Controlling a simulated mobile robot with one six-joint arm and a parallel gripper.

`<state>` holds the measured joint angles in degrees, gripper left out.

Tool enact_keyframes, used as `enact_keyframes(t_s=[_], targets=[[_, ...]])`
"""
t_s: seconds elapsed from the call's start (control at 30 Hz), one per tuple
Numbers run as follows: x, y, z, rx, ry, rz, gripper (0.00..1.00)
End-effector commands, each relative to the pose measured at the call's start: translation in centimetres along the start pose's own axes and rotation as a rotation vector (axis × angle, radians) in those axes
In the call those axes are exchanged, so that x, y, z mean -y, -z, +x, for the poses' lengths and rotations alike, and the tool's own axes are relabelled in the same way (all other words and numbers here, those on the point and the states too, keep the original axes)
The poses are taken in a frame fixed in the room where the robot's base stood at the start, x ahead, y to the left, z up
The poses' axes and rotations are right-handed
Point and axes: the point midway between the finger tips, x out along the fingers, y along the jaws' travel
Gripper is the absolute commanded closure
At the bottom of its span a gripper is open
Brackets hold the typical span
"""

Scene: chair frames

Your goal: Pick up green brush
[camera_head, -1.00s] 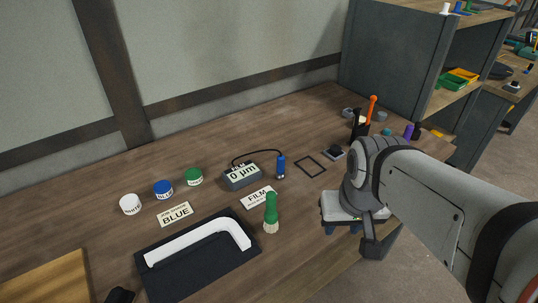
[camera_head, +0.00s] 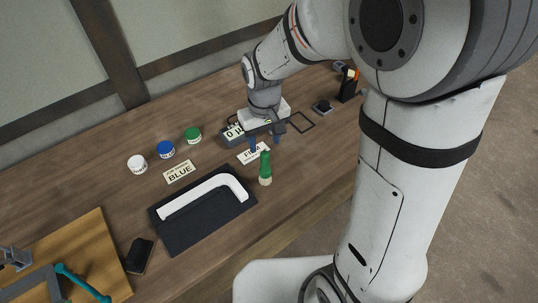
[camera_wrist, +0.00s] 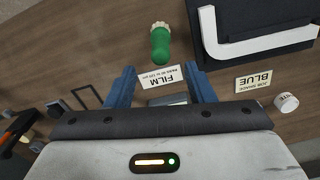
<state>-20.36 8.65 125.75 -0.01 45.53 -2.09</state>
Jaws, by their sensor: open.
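The brush is apart from the fingers.
A black tray (camera_head: 206,226) holding a white bent piece lies left of the brush. White (camera_head: 137,164), blue (camera_head: 166,149) and green (camera_head: 193,134) jars stand behind the BLUE card (camera_head: 179,171). The gauge box (camera_head: 232,136) is partly hidden by my gripper. A black pen holder (camera_head: 348,85) stands at the back right.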

Motion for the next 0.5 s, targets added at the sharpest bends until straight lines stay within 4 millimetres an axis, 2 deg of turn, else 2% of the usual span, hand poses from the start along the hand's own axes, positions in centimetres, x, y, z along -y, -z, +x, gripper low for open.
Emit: enact_keyframes(t_s=[0.5], targets=[[0.1, 0.1, 6.1, 0.006, 0.0, -0.003, 0.51]])
